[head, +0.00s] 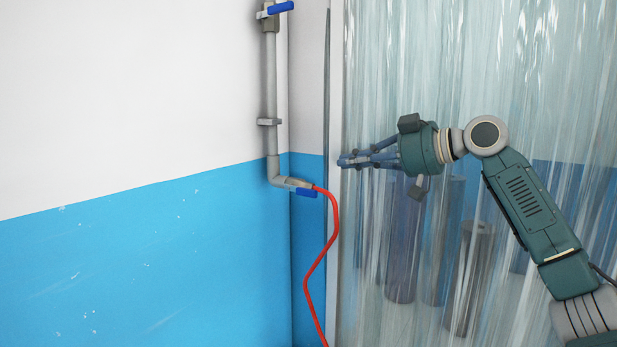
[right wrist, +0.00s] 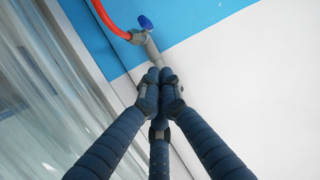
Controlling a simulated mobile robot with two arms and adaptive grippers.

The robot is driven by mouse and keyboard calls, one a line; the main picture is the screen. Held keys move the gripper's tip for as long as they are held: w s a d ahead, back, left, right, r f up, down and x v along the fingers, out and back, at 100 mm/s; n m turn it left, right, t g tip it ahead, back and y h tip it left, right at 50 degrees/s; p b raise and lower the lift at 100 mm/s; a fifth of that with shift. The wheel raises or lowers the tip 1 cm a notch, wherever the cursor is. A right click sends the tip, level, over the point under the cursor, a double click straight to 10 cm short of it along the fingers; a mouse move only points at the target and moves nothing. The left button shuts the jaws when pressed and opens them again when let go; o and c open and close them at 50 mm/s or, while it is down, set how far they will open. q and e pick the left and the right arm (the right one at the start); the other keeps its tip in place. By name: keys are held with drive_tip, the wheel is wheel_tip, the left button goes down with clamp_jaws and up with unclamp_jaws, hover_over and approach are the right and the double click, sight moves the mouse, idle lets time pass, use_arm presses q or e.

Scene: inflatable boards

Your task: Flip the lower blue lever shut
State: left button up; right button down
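The lower blue lever (head: 307,193) sits on a grey valve at the bottom elbow of a wall pipe (head: 271,90), where a red hose (head: 334,230) joins. In the right wrist view the lower lever (right wrist: 145,22) shows past my fingertips, beside the hose end. My right gripper (head: 345,160) is up and to the right of the lever, apart from it, pointing left. In the right wrist view its dark fingers (right wrist: 160,76) come together at the tips with nothing seen between them. My left gripper is not in view.
An upper blue lever (head: 280,8) is at the pipe's top. A pipe clamp (head: 268,122) sits midway. A clear strip curtain (head: 430,60) hangs behind my right arm, with dark cylinders (head: 403,250) seen through it. The white and blue wall to the left is clear.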

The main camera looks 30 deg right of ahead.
drive_tip(key=shift+s+a+r, duration=0.2)
drive_tip(key=shift+s+r, duration=0.35)
drive_tip(key=shift+r, duration=0.15)
drive_tip(key=p, duration=0.5)
hover_over(313, 191)
drive_tip(key=shift+s+d+f, duration=0.1)
drive_tip(key=shift+s+f, duration=0.05)
drive_tip(key=shift+f, duration=0.3)
drive_tip(key=shift+s+d+f, duration=0.1)
drive_tip(key=shift+f, duration=0.35)
drive_tip(key=f, duration=0.3)
drive_tip(key=shift+w+a+f, duration=0.15)
drive_tip(key=shift+w+f, duration=0.2)
drive_tip(key=shift+s+f+p, duration=0.2)
drive_tip(key=shift+f+p, duration=0.1)
drive_tip(key=shift+f, duration=0.2)
drive_tip(key=shift+w, duration=0.15)
drive_tip(key=shift+f, duration=0.1)
